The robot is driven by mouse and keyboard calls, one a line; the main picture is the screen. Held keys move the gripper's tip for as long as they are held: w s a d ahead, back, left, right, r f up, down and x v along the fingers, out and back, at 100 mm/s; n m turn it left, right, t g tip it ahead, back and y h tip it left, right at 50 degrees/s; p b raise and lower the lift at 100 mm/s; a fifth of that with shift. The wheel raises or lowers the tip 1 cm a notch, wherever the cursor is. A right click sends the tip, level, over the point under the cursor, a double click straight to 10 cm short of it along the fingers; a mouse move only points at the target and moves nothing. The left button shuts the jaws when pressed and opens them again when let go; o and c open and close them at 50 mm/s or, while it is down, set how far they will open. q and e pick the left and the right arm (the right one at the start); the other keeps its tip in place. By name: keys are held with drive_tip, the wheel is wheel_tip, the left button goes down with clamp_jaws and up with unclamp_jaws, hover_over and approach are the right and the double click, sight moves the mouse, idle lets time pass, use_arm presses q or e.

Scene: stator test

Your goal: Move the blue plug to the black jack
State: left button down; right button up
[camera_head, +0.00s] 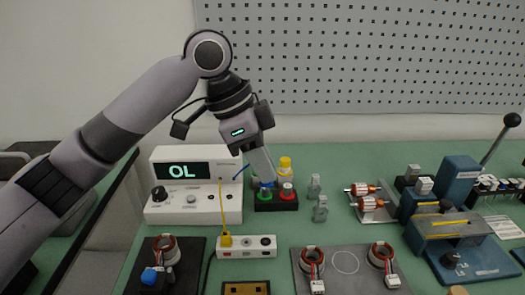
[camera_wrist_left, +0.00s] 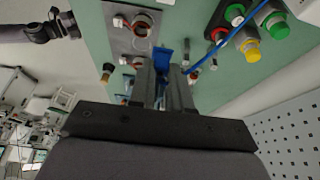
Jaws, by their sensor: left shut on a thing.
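My left gripper (camera_head: 266,178) is shut on the blue plug (camera_head: 268,185). It holds it in front of the black button box, seemingly above the bench; the exact height is unclear. In the left wrist view the blue plug (camera_wrist_left: 162,60) sits between the fingertips (camera_wrist_left: 164,80), its blue cable trailing to the upper right. In the head view this cable runs to the white meter (camera_head: 195,205) reading OL. A white socket strip (camera_head: 246,252) lies below the gripper, with a yellow plug (camera_head: 226,240) in its left end. A dark round socket (camera_head: 265,241), which looks like the black jack, is at its right end.
The black button box (camera_head: 276,205) has green and red buttons. Grey connectors (camera_head: 320,209) stand to its right. Wound stators lie on a black mat (camera_head: 192,270) and a grey plate (camera_head: 345,280) in front. A blue press fixture (camera_head: 455,235) stands right.

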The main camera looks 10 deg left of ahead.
use_arm(q)
wheel_tip(320, 180, down, 10)
drive_tip(key=shift+f+b, duration=0.2)
drive_tip(key=shift+b, duration=0.9)
drive_tip(key=shift+f, duration=1.35)
use_arm(e)
drive_tip(key=shift+w+a+f, duration=0.1)
drive_tip(key=shift+a+f, duration=0.05)
drive_tip(key=shift+f, duration=0.25)
drive_tip(key=shift+w+a+f, duration=0.1)
drive_tip(key=shift+a+f, duration=0.05)
drive_tip(key=shift+f, duration=0.25)
use_arm(q)
drive_tip(key=shift+f+p, duration=0.4)
drive_tip(key=shift+p, duration=0.7)
use_arm(e)
drive_tip(key=shift+r, duration=1.3)
use_arm(q)
drive_tip(key=shift+f+p, duration=0.3)
use_arm(e)
drive_tip(key=shift+r, duration=0.35)
use_arm(q)
drive_tip(key=shift+p, duration=0.45)
drive_tip(key=shift+f, duration=0.2)
use_arm(e)
drive_tip(key=shift+r, duration=0.5)
